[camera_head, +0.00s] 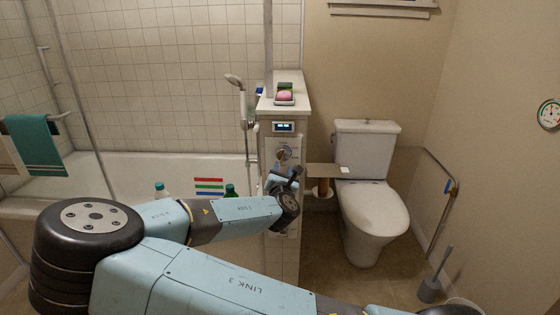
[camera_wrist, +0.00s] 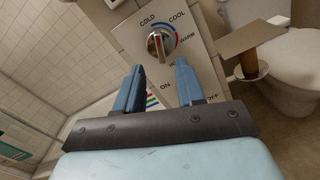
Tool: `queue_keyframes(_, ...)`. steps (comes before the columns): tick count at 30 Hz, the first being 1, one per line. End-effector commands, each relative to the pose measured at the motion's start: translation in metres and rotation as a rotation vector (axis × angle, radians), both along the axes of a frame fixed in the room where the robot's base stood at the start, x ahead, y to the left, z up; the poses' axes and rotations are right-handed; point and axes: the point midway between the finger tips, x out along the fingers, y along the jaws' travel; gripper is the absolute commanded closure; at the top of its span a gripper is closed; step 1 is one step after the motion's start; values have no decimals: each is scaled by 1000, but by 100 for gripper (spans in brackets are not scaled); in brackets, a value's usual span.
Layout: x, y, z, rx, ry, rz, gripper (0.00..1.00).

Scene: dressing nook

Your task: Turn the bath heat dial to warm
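The bath heat dial (camera_head: 284,153) is a round silver knob on the white tiled pillar at the end of the tub. In the wrist view the dial (camera_wrist: 160,43) sits on a panel marked COLD, COOL and WARM around it, with a blue-to-red arc. A fourth label is partly hidden by a finger. I cannot tell for sure which label the knob points to. My gripper (camera_wrist: 160,66) is open and empty, its two blue fingers apart just below the dial and not around it. In the head view my gripper (camera_head: 294,178) is near the pillar, beneath the dial.
A small display (camera_head: 284,126) is above the dial. A pink soap (camera_head: 285,97) lies on the pillar top. A paper holder with a shelf (camera_head: 325,170) juts out right of the dial, close to my gripper. A toilet (camera_head: 372,210) stands at right, the bathtub (camera_head: 130,175) at left.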

Motion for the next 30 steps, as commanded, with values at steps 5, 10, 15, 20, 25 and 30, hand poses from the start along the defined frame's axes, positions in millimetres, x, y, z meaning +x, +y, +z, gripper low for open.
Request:
queue_keyframes(5, 30, -1, 0, 1, 0, 0, 62)
queue_keyframes(10, 55, -2, 0, 1, 0, -1, 62)
queue_keyframes(15, 71, -2, 0, 1, 1, -1, 62)
queue_keyframes(20, 76, -2, 0, 1, 1, 0, 62)
queue_keyframes(25, 77, -2, 0, 0, 1, 0, 62)
queue_keyframes(30, 76, -2, 0, 0, 1, 0, 70)
